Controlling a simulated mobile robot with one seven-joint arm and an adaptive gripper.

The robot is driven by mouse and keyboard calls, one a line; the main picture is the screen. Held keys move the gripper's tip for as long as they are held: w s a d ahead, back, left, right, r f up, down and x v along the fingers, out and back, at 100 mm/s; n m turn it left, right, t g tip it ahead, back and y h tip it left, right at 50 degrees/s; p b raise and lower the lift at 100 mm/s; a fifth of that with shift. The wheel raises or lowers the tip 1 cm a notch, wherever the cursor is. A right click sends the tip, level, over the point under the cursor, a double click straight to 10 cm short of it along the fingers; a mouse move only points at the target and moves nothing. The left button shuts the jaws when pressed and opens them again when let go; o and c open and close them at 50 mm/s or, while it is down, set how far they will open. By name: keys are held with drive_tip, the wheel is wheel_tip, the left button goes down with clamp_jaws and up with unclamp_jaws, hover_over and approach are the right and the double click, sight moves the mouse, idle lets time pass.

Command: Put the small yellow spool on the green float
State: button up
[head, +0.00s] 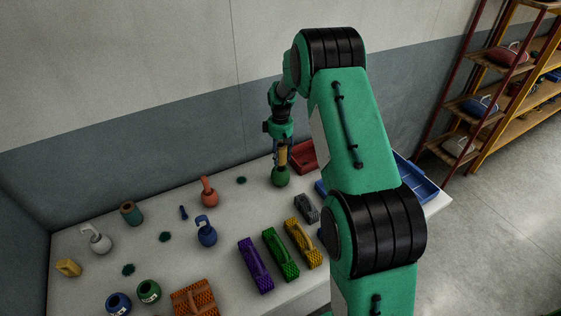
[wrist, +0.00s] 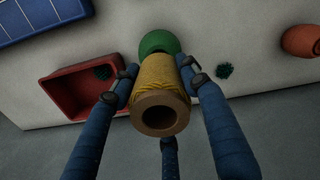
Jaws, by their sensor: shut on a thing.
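The small yellow spool (wrist: 159,85) is held between the blue fingers of my gripper (wrist: 160,76), its hollow brown end facing the wrist camera. In the head view the spool (head: 283,156) hangs upright below my gripper (head: 282,147). The green float (head: 281,177) stands on the table directly under the spool. In the wrist view the green float (wrist: 158,42) shows just beyond the spool's far end, partly hidden by it. The spool's lower end is at the float's top; I cannot tell whether they touch.
A red tray (wrist: 60,87) is close beside the float, and a blue tray (head: 417,182) lies to the right. Purple (head: 255,264), green (head: 281,254) and yellow (head: 303,243) blocks lie nearer the front.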

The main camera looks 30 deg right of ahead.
drive_tip(key=shift+f, duration=0.1)
drive_tip(key=shift+f+b, duration=0.3)
drive_tip(key=shift+f, duration=1.35)
drive_tip(key=shift+f, duration=0.15)
drive_tip(key=o, duration=1.2)
drive_tip(key=shift+o, duration=0.2)
wheel_tip(320, 180, up, 12)
drive_tip(key=p, duration=0.1)
